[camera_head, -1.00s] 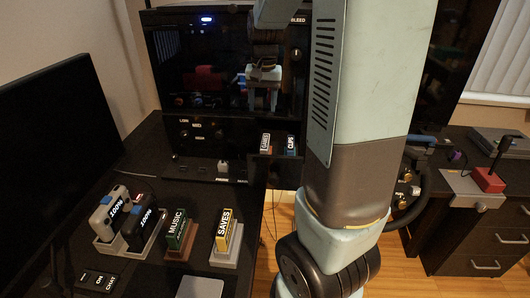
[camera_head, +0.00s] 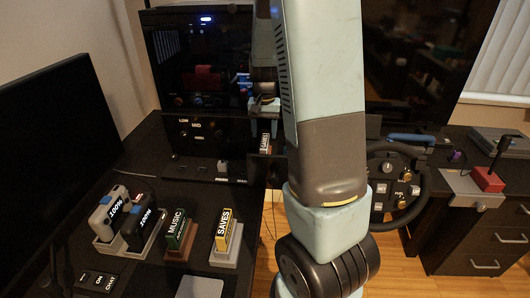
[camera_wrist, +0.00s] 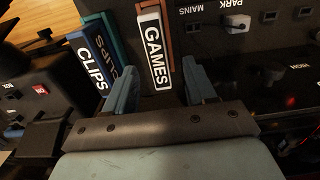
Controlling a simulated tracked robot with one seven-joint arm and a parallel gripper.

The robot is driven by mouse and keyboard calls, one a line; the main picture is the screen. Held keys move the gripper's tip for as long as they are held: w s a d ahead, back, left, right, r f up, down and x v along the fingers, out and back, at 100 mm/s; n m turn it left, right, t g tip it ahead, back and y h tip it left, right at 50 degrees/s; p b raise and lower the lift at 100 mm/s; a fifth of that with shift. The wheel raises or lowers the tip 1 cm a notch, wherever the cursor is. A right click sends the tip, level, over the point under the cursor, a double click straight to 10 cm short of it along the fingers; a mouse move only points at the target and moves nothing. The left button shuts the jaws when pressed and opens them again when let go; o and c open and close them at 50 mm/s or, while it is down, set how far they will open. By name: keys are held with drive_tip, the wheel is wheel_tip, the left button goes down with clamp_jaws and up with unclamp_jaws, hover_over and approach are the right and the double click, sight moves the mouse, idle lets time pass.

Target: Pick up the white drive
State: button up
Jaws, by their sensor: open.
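In the head view the white drive (camera_head: 265,143) is small, on the right part of the black console, just left of my arm. My gripper (camera_wrist: 158,80) is open, its two blue-grey fingers on either side of the drive's near end in the wrist view. I cannot tell how deep the fingers reach along it. In the head view my gripper (camera_head: 264,106) is just above the drive and partly hidden.
A blue CLIPS drive (camera_wrist: 91,60) stands close to the left of the white drive. PARK (camera_wrist: 236,24) and MAINS switches are to the right. In the head view, MUSIC (camera_head: 178,234) and SAVES (camera_head: 224,230) drives stand on the desk. A steering wheel (camera_head: 395,185) is right of my arm.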

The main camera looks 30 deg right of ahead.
sight(265, 141)
drive_tip(key=shift+s+a+f, duration=0.1)
drive_tip(key=shift+s+f, duration=0.05)
drive_tip(key=shift+f, duration=1.15)
drive_tip(key=shift+s+f, duration=0.15)
drive_tip(key=shift+f, duration=1.15)
clamp_jaws()
